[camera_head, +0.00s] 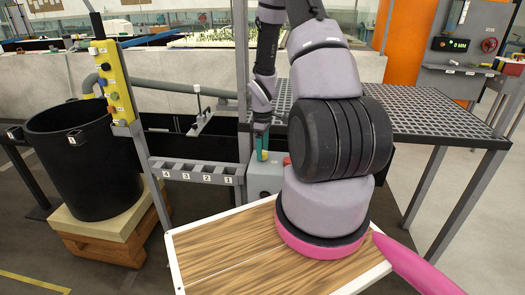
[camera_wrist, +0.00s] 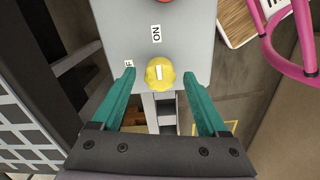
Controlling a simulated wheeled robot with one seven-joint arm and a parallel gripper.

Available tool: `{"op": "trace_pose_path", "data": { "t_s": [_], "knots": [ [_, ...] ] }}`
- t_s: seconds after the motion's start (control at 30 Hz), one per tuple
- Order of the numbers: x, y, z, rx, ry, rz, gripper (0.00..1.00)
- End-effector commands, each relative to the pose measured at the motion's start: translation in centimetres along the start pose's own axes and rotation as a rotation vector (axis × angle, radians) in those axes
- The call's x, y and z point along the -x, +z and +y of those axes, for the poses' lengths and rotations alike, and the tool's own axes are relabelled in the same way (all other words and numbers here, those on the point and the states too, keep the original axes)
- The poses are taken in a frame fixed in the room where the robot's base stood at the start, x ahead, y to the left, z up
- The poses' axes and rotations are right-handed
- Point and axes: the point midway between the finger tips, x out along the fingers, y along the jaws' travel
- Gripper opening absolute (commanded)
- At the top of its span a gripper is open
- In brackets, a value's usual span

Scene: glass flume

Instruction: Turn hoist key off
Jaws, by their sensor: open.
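The hoist key is a yellow round knob with a white bar (camera_wrist: 159,73) on a grey box (camera_wrist: 185,35) in the wrist view. The white bar points toward the "ON" label (camera_wrist: 156,34); a second label, partly hidden by a finger and ending in "F", is at the upper left of the knob. My gripper (camera_wrist: 160,75) is open, its two teal fingers on either side of the knob with a gap to each. In the head view my gripper (camera_head: 261,144) reaches down at the grey box (camera_head: 265,178), and a bit of yellow shows by its fingers.
A red button (camera_head: 286,161) is on the same box. A numbered slot rack (camera_head: 200,171) is left of the box, and a dark grating (camera_head: 430,115) is at the right. A black bin (camera_head: 80,165) and a yellow button panel (camera_head: 113,85) stand farther left.

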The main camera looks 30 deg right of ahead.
Motion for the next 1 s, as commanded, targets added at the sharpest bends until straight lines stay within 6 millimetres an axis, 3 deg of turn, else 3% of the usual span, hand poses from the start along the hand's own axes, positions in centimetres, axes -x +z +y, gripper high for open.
{"op": "trace_pose_path", "data": {
  "t_s": [0.33, 0.53, 1.0],
  "knots": [
    [-0.44, 0.00, 0.02, 0.000, 0.001, 0.000, 0.77],
    [-0.42, 0.00, 0.02, -0.001, 0.001, 0.000, 0.00],
    [-0.40, -0.01, 0.02, -0.101, 0.001, 0.000, 0.00]
  ]
}}
